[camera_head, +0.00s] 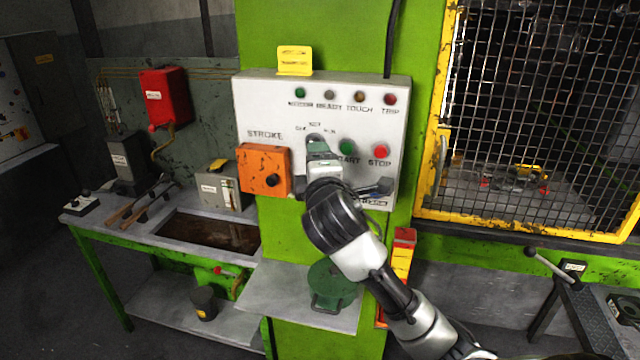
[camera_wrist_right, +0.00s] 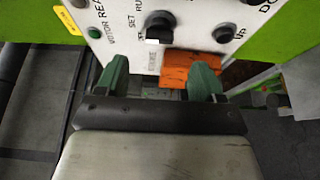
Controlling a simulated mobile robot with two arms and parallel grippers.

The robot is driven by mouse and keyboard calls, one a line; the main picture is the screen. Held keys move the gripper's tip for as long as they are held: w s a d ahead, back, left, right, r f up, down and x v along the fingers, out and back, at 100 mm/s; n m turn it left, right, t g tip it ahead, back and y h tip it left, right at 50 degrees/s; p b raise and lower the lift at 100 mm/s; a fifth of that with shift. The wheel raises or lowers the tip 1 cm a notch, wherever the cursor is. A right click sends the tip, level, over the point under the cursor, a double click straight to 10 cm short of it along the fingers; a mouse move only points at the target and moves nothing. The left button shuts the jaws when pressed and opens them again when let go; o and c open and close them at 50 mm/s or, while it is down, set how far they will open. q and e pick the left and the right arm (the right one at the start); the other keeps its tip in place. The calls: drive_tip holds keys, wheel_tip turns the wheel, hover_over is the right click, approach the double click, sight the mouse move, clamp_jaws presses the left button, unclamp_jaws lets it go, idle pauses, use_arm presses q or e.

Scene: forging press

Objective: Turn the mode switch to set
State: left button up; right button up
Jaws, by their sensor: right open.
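The mode switch (camera_head: 313,137) is a dark knob on the white control panel (camera_head: 255,98), under small labels, with SET above it. My right gripper covers its lower part in the head view. In the right wrist view the mode switch (camera_wrist_right: 158,25) is a black knob beside the SET and RUN labels. My right gripper (camera_head: 320,150) is in front of the panel. Its two green fingers (camera_wrist_right: 161,68) are apart with nothing between them, and the knob shows beyond the tips. Which label the knob points at is unclear. My left gripper is in neither view.
An orange STROKE box (camera_head: 264,170) with a black knob sits left of the switch. Green START (camera_head: 347,147) and red STOP (camera_head: 381,151) buttons sit to its right. Below is a grey shelf (camera_head: 270,290) with a green object (camera_head: 330,285). A yellow-framed mesh guard (camera_head: 540,110) stands right.

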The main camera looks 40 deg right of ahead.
drive_tip(key=shift+b+v, duration=0.3)
drive_tip(key=shift+v, duration=1.3)
